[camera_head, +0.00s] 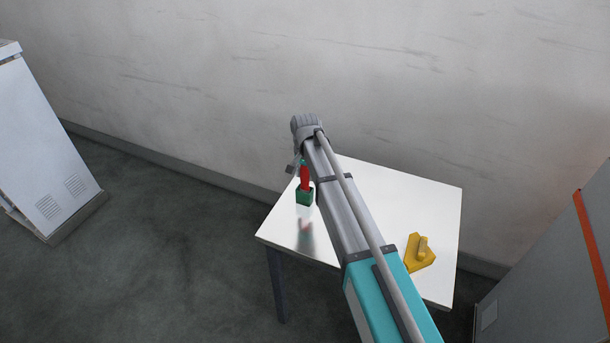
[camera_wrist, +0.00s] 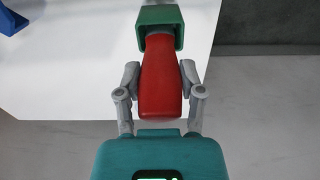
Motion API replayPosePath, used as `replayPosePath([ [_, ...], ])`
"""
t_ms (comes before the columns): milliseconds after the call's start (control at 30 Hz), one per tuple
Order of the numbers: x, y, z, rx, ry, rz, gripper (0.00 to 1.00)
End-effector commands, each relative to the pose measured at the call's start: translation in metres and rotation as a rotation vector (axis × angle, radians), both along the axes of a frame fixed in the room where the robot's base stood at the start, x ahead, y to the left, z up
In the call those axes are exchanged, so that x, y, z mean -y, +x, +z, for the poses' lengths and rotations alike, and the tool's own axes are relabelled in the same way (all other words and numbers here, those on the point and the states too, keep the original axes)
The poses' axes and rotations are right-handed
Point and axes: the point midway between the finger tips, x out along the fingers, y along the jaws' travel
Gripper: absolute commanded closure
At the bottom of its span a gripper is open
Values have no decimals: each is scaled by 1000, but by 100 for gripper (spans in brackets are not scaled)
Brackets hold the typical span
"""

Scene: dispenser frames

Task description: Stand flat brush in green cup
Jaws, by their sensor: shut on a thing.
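The green cup (camera_head: 305,198) is a small square cup standing near the left edge of the white table. The flat brush (camera_head: 304,177) shows as a red body, upright above the cup. In the wrist view, the brush (camera_wrist: 161,82) narrows into the mouth of the green cup (camera_wrist: 144,14). Its lower end is hidden, so I cannot tell how deep it sits. My gripper (camera_wrist: 160,76) is shut on the brush, with a grey finger on each side. In the head view the gripper is small and partly hidden by my arm.
The white table (camera_head: 400,195) stands against a grey wall. A yellow block-like object (camera_head: 420,254) sits at its right front. A blue object (camera_wrist: 14,20) shows at the wrist view's top left corner. Grey cabinets stand left (camera_head: 45,150) and right (camera_head: 560,260).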

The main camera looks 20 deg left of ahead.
Motion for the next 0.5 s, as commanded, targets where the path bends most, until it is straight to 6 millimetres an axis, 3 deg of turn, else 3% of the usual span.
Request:
replayPosePath([
  [233,0,0,-4,0,0,0,98],
  [267,0,0,-3,0,0,0,46],
  [433,0,0,-3,0,0,0,16],
  [500,0,0,-3,0,0,0,16],
])
